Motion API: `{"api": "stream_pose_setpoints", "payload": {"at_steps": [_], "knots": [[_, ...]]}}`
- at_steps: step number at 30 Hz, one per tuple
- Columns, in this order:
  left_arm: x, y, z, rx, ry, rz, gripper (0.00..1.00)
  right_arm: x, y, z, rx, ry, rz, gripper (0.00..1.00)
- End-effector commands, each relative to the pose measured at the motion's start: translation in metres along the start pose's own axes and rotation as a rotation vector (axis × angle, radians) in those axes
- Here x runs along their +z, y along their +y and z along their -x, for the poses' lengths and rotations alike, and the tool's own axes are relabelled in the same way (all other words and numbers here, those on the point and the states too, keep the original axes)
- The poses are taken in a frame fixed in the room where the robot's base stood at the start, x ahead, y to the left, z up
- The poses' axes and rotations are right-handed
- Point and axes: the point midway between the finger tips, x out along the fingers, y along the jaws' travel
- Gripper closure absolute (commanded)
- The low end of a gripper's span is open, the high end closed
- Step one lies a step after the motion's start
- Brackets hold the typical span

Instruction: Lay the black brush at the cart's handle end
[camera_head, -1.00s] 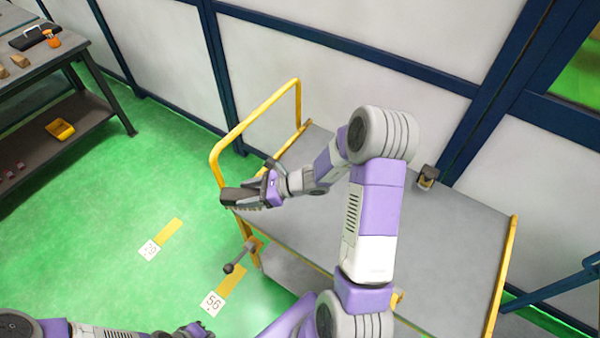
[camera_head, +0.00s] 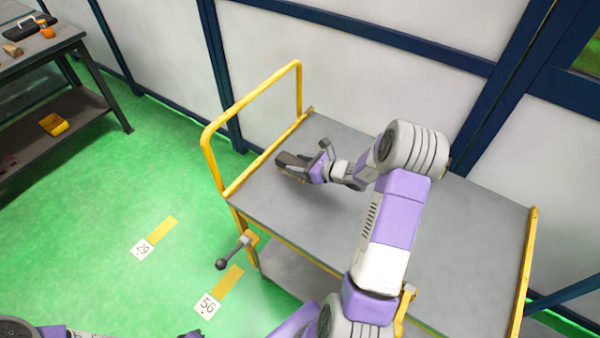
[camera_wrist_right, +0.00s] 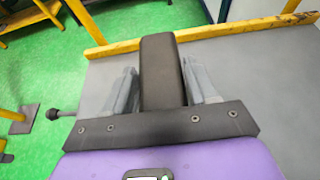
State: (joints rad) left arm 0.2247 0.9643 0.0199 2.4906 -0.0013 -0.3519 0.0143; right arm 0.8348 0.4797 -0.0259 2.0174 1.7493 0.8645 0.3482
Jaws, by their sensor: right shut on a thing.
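The black brush (camera_head: 291,168) is in my right gripper (camera_head: 304,165), over the cart's grey top (camera_head: 345,135) near the yellow handle (camera_head: 250,100). In the right wrist view the brush (camera_wrist_right: 162,72) stands out dark between the two grey fingers, pointing to the cart's yellow edge bar (camera_wrist_right: 205,33). The right gripper is shut on it. I cannot tell whether the brush touches the cart top. Only a small piece of my left gripper (camera_head: 191,334) shows at the bottom edge, its jaws cut off.
The cart top around the brush looks clear. A lever with a dark knob (camera_head: 221,264) sticks out at the cart's near left corner. Floor markers (camera_head: 208,306) lie on the green floor. A dark workbench (camera_head: 40,45) stands at the far left. A panelled wall backs the cart.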

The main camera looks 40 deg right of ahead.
Motion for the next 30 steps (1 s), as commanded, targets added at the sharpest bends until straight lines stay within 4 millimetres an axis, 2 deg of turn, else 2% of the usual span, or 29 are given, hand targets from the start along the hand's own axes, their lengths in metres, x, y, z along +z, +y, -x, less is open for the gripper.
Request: {"api": "stream_pose_setpoints", "payload": {"at_steps": [8,19,20,21,25,30], "knots": [[0.0,-0.004,-0.01,0.0,0.0,0.0,1.0,-0.033,0.0,-0.013,0.0,0.0,-0.002,0.78],[-0.001,-0.005,-0.013,0.0,0.0,0.0,1.0,-0.036,0.0,-0.015,0.001,-0.001,0.001,0.78],[-0.001,-0.005,-0.013,0.0,0.0,0.0,1.0,-0.037,0.0,-0.015,0.001,0.0,0.001,0.41],[0.0,-0.005,-0.012,0.0,0.0,0.0,1.0,-0.036,0.0,-0.015,0.001,0.0,0.001,0.35],[0.0,-0.004,-0.012,0.0,0.0,0.0,1.0,-0.036,0.0,-0.015,0.001,0.0,0.001,0.17],[0.0,-0.004,-0.012,0.0,0.0,0.0,1.0,-0.036,0.0,-0.015,0.001,0.0,0.001,0.17]]}}
